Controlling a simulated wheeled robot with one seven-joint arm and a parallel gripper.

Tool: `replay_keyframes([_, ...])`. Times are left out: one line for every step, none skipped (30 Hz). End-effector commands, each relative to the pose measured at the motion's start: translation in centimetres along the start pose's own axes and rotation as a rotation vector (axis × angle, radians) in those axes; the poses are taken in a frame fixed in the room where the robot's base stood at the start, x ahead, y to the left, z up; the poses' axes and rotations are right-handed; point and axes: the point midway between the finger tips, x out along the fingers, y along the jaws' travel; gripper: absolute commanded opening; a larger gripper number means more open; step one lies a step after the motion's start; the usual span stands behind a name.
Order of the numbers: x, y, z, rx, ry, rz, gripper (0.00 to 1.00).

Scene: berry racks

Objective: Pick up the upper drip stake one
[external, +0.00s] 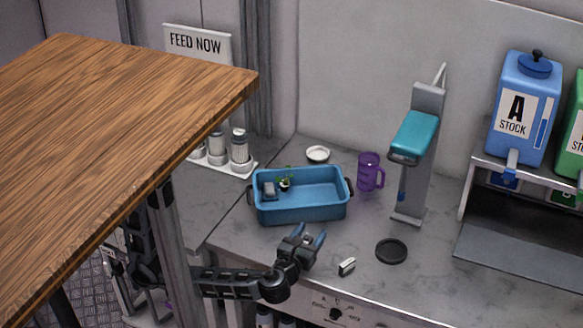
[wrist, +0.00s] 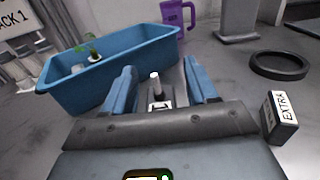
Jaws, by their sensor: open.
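My gripper (wrist: 163,72) is open over the grey counter, its two blue fingers apart; it also shows in the external view (external: 308,239), just in front of the blue tray. Between the fingers in the wrist view stands a small upright piece with a pale peg top and a dark, labelled lower part (wrist: 156,88). It may be the drip stake, but its label is too small to read. The fingers are on either side of it, and I see no contact. In the external view the gripper hides this piece.
The blue tray (wrist: 120,76) holds a small green plant (wrist: 92,48) and a grey piece. A block marked EXTRA (wrist: 280,115) stands right of my gripper. A black ring-like dish (external: 391,251), purple mug (external: 370,172) and teal-topped stand (external: 413,137) are further right.

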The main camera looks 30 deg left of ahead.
Motion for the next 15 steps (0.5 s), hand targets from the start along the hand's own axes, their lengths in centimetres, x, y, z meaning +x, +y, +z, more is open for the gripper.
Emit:
replay_keyframes([-0.01,-0.01,-0.03,0.0,0.0,0.0,0.57])
replay_keyframes([-0.02,0.0,-0.03,0.0,0.0,0.0,0.57])
replay_keyframes([-0.02,0.0,-0.03,0.0,0.0,0.0,0.57])
replay_keyframes([-0.03,0.0,-0.03,0.0,0.0,0.0,0.56])
replay_keyframes([-0.03,0.0,-0.02,0.0,0.0,0.0,0.53])
replay_keyframes([-0.03,0.01,-0.02,0.0,0.0,0.0,0.49])
replay_keyframes([-0.03,0.01,-0.02,0.0,0.0,0.0,0.46])
replay_keyframes([-0.04,0.01,-0.02,0.0,0.0,0.0,0.43])
replay_keyframes([-0.04,0.01,-0.02,0.0,0.0,0.0,0.39])
replay_keyframes([-0.04,0.01,-0.02,0.0,0.0,0.0,0.36])
replay_keyframes([-0.04,0.01,-0.02,0.0,0.0,0.0,0.34])
replay_keyframes([-0.04,0.01,-0.02,0.0,0.0,0.0,0.3])
replay_keyframes([-0.04,0.01,-0.01,0.0,0.0,0.0,0.27])
replay_keyframes([-0.04,0.01,-0.01,0.0,0.0,0.0,0.24])
replay_keyframes([-0.04,0.01,-0.01,0.0,0.0,0.0,0.2])
